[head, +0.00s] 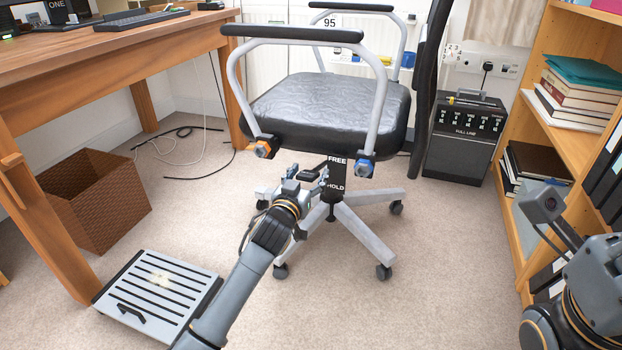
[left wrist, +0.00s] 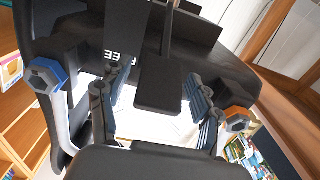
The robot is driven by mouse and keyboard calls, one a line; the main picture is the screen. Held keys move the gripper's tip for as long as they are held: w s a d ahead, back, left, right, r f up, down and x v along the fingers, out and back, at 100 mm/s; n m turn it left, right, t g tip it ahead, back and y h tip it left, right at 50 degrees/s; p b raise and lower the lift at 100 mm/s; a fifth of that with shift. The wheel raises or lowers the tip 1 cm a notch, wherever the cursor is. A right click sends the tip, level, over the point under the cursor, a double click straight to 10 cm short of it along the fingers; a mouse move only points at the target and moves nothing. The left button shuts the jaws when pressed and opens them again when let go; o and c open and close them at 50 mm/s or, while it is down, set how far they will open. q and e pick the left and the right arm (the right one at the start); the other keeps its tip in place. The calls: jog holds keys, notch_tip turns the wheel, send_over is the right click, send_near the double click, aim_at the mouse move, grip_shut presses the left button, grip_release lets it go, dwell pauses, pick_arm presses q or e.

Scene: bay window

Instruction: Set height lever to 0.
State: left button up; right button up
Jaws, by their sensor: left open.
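The office chair (head: 330,105) has a black seat, grey armrest loops and a five-armed base. A dark panel (head: 337,172) under its front edge reads FREE and HOLD. A flat black lever paddle (left wrist: 160,88) hangs under the seat in the left wrist view, on a thin stem. My left gripper (head: 305,184) is open below the seat front. Its two ribbed fingers (left wrist: 155,112) stand on either side of the paddle, with gaps, not closed on it. In the head view the paddle is small and partly hidden by the gripper. My right gripper is not visible, only part of that arm.
An orange-ended knob (head: 264,147) and a blue-ended knob (head: 364,168) flank the seat front. A wooden desk (head: 90,55), woven basket (head: 100,200) and slatted footrest (head: 160,295) are left. A black cabinet (head: 465,140) and bookshelf (head: 555,80) stand right. Carpet in front is clear.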

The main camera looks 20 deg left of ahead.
pick_arm(q)
jog(key=shift+w+b, duration=0.3)
jog(key=shift+w, duration=0.75)
grip_shut()
